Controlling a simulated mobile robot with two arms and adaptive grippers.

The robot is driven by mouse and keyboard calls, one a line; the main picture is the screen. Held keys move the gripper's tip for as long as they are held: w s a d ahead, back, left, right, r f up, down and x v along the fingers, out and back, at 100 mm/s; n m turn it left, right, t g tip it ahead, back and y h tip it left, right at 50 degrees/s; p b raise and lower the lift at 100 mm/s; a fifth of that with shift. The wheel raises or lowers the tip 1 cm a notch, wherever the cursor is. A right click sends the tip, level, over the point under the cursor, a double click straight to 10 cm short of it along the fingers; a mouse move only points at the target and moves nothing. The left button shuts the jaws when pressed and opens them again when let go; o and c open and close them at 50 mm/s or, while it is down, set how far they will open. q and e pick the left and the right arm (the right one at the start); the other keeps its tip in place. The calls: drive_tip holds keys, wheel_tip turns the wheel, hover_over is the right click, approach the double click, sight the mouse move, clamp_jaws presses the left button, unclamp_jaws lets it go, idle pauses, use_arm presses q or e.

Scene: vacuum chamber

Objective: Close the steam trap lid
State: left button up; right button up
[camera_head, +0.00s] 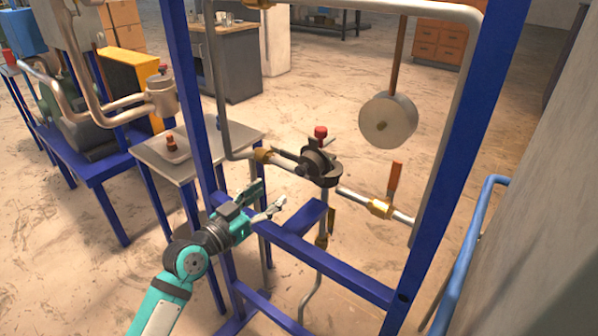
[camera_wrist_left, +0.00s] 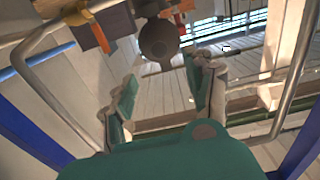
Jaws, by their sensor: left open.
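The steam trap (camera_head: 319,168) is a dark round metal body on the pipe line in the blue frame, with a red knob (camera_head: 320,132) above it. I cannot make out clearly how its lid sits. My left gripper (camera_head: 270,198) is open and empty, below and left of the trap and apart from it. In the left wrist view a dark round part (camera_wrist_left: 158,40), which looks like the trap, is beyond the open fingers (camera_wrist_left: 164,85). My right gripper is in neither view.
The blue frame (camera_head: 183,100) stands around the pipes, with a lower blue crossbar (camera_head: 345,272). A round grey gauge-like disc (camera_head: 388,120) hangs at upper right. An orange-handled valve (camera_head: 394,180) is right of the trap. A small table (camera_head: 225,140) stands behind on the left.

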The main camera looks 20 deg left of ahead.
sight(299, 173)
use_arm(q)
drive_tip(key=p+x, duration=0.1)
drive_tip(key=x, duration=1)
drive_tip(key=shift+w+d+f, duration=0.1)
drive_tip(key=shift+w+d, duration=0.1)
drive_tip(key=shift+w, duration=0.15)
drive_tip(key=shift+c, duration=0.2)
clamp_jaws()
